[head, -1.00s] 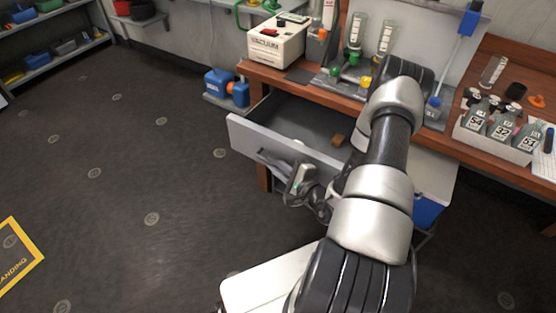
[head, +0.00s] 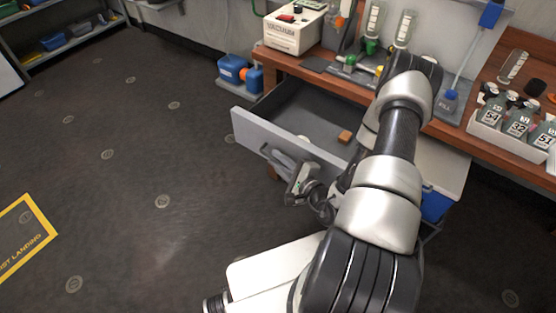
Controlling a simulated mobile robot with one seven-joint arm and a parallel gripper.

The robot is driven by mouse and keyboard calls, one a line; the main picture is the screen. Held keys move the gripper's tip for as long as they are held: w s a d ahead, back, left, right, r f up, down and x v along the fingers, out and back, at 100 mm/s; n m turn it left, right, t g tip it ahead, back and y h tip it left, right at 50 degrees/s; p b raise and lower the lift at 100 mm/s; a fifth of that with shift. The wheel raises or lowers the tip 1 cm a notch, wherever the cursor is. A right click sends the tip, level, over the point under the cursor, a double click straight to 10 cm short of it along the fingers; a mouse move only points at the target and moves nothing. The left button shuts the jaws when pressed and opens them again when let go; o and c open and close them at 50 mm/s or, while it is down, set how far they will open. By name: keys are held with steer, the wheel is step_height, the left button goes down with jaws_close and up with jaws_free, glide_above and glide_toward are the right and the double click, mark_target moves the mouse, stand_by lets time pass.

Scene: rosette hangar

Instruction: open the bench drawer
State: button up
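The bench drawer (head: 262,131) is pulled out from under the wooden bench (head: 345,92), with its grey inside in view. A small brown block (head: 345,136) lies in it, and a pale round thing shows partly just behind the front panel. My gripper (head: 292,178) is at the outer face of the drawer front, by the handle (head: 277,155). The fingers are small and partly hidden, so I cannot tell whether they are closed on the handle. My arm hides the right part of the drawer.
A white vacuum box (head: 294,30) and small valves stand on the bench. A white tray of labelled bottles (head: 490,133) is at the right. A blue container (head: 232,69) sits left of the bench. The dark floor at left is clear around a yellow-framed marking (head: 47,233).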

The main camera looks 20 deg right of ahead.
steer(key=p+v, duration=0.1)
steer(key=v, duration=1.6)
steer(key=shift+s+r, duration=0.15)
steer(key=shift+r, duration=0.05)
steer(key=shift+d, duration=0.1)
